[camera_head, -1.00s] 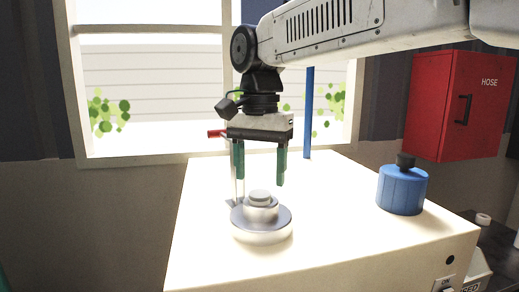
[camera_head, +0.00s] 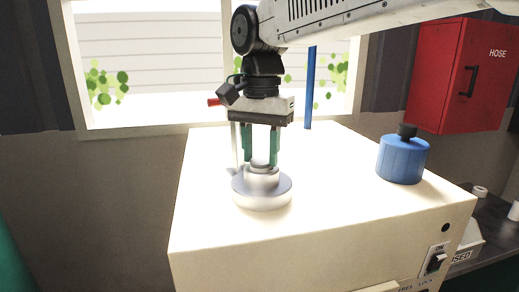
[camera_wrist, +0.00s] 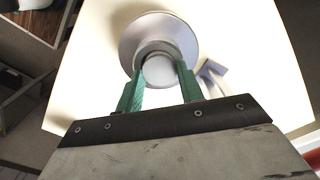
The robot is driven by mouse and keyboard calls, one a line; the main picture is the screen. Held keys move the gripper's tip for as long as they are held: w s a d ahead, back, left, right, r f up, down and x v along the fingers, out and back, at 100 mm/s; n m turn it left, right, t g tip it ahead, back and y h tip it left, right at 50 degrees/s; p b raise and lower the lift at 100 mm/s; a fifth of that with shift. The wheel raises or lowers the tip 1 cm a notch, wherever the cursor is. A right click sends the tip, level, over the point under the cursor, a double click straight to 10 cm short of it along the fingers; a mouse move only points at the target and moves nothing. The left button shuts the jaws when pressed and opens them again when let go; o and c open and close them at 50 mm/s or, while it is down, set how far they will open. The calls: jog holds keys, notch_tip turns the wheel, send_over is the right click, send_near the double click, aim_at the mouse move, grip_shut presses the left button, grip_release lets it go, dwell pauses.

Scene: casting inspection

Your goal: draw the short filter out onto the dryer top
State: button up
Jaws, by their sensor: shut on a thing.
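The dryer top (camera_head: 320,200) is a broad cream surface. On it stands a round, silver-grey stepped housing (camera_head: 262,195) with a wide flange, which also shows in the wrist view (camera_wrist: 128,42). A small round cap (camera_head: 263,166) rises from its middle and looks like the top of the short filter; the lower part is hidden in the housing. My gripper (camera_head: 262,158), with green fingers, points straight down and is shut on this cap. In the wrist view the fingertips (camera_wrist: 161,70) stand on either side of the pale cap (camera_wrist: 159,73). The cap still sits in the housing.
A blue cylinder (camera_head: 402,161) with a dark knob stands at the right of the dryer top. A blue upright rod (camera_head: 309,90) is at the back. A grey arrow-shaped piece (camera_wrist: 213,76) lies beside the housing. The front and right middle of the top are clear.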

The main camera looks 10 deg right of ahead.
aim_at(261, 160)
jog(key=shift+r, duration=3.55)
jog(key=shift+r, duration=0.15)
notch_tip(261, 160, up, 4)
jog(key=shift+f, duration=0.15)
